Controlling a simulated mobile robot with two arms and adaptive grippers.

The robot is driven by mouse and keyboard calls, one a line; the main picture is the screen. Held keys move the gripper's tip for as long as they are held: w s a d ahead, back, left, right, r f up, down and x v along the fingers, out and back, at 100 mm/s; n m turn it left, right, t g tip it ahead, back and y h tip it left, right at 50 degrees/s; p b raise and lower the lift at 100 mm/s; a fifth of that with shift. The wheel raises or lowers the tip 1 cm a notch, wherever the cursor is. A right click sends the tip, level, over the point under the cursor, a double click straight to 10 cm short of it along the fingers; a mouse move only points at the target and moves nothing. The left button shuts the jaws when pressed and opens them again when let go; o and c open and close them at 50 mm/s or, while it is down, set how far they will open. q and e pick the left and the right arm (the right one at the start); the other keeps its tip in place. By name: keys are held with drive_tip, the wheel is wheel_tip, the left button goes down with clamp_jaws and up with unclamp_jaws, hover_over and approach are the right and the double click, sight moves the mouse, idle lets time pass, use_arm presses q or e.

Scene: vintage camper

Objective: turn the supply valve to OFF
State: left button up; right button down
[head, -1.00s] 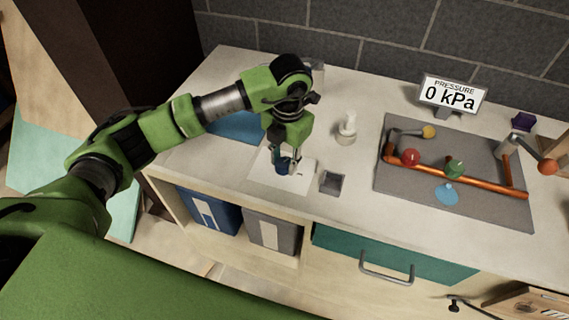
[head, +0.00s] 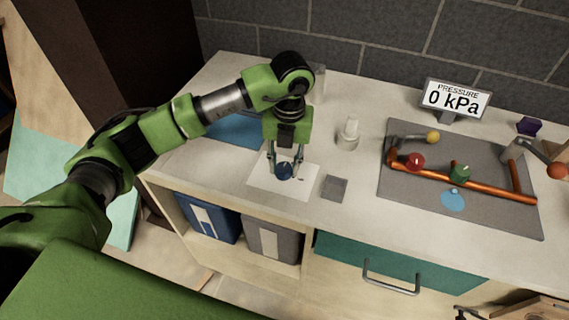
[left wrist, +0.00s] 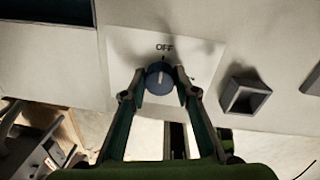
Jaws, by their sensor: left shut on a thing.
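The supply valve is a dark blue round knob (head: 285,171) on a white plate (head: 262,185) on the counter. In the left wrist view the knob (left wrist: 159,79) has a white pointer line that points roughly up, toward the word OFF (left wrist: 164,47) and a short dark tick. My left gripper (head: 285,168) comes down from above and is shut on the knob, one finger on each side. In the left wrist view its fingertips (left wrist: 160,90) flank the knob.
A small grey square box (head: 335,188) stands just right of the plate, and a white bottle (head: 348,133) behind. A pressure display (head: 455,99) reads 0 kPa. Orange piping with red and green valves lies on a grey panel (head: 410,205) at right. A teal drawer (head: 340,252) is below.

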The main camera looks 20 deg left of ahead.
sight(287, 166)
use_arm(q)
drive_tip(key=shift+r, duration=0.1)
drive_tip(key=o, duration=1.1)
drive_tip(key=r, duration=1.2)
drive_tip(key=shift+d, duration=0.3)
